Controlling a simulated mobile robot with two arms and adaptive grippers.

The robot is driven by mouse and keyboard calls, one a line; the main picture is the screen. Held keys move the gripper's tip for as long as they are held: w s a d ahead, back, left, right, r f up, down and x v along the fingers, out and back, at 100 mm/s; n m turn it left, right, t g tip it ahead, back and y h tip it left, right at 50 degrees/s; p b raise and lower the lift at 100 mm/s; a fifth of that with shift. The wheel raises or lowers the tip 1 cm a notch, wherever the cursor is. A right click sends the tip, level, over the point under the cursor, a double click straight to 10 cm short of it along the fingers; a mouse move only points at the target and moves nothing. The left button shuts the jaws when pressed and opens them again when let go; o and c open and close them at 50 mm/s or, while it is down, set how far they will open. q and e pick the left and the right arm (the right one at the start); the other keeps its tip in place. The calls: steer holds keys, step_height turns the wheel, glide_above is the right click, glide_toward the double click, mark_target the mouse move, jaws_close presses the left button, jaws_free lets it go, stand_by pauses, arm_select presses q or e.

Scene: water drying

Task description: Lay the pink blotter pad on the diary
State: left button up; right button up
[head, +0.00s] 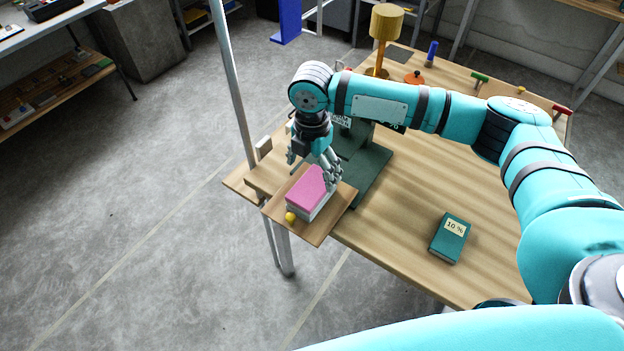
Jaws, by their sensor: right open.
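The pink blotter pad (307,187) is a block with a pink top and a pale side. It lies on a wooden board (318,234) at the table's left corner. My right gripper (314,171) is open and points down over the pad's far end, its fingers close to it. I cannot tell whether they touch it. A dark teal book (446,245) with a cream label reading "10 %" lies flat on the table at the right front; it looks like the diary. Nothing lies on it. My left gripper is not in view.
A yellow ball (290,217) sits at the pad's front corner. A dark green stand (365,180) is just right of the board. A brass lamp-like object (386,22) stands at the back. The wooden table (400,210) is clear between stand and book.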

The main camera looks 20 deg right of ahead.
mark_target(312, 186)
step_height(312, 186, up, 7)
stand_by(0.3)
steer(key=shift+f, duration=0.1)
steer(key=shift+c, duration=0.5)
stand_by(0.5)
